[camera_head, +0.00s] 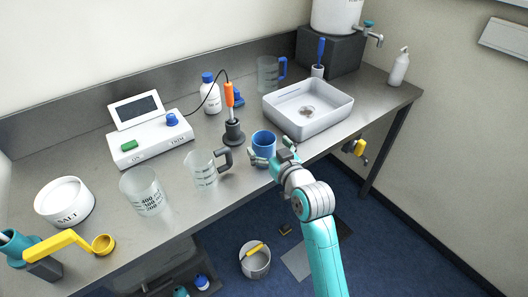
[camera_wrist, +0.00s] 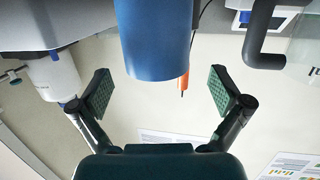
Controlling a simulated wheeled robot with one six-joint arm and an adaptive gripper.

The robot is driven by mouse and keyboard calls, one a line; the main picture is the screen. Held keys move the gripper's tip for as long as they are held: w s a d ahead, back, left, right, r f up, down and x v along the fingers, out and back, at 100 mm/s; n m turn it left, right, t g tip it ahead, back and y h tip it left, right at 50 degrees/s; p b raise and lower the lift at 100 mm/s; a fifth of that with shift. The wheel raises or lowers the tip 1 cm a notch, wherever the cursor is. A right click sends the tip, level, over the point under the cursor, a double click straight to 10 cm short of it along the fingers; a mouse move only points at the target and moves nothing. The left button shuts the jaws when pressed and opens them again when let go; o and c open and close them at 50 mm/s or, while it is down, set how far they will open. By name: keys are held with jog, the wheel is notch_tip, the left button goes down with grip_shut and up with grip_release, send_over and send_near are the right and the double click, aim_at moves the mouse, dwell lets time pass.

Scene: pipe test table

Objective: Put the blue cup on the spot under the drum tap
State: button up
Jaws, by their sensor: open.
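The blue cup (camera_head: 264,143) stands upright near the front edge of the steel table. It also fills the top middle of the upside-down wrist view (camera_wrist: 155,40). My gripper (camera_head: 271,156) is open at the cup's near side. In the wrist view its two green-padded fingers (camera_wrist: 160,90) are spread wider than the cup, with gaps on both sides, and are not closed on it. The white drum (camera_head: 335,15) stands on a dark block at the back right. Its tap (camera_head: 372,32) sticks out to the right. I cannot make out a marked spot beneath it.
A grey basin (camera_head: 308,108) lies between cup and drum. A clear jug (camera_head: 202,170) stands left of the cup, and a soldering-iron-like orange tool in a dark stand (camera_head: 233,128) behind it. A white bottle (camera_head: 399,67) stands near the tap. Table's right end has some bare room.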

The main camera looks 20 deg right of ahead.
aim_at(260, 134)
jog(key=shift+x, duration=1.9)
jog(key=shift+d+r, duration=0.15)
jog(key=c, duration=1.7)
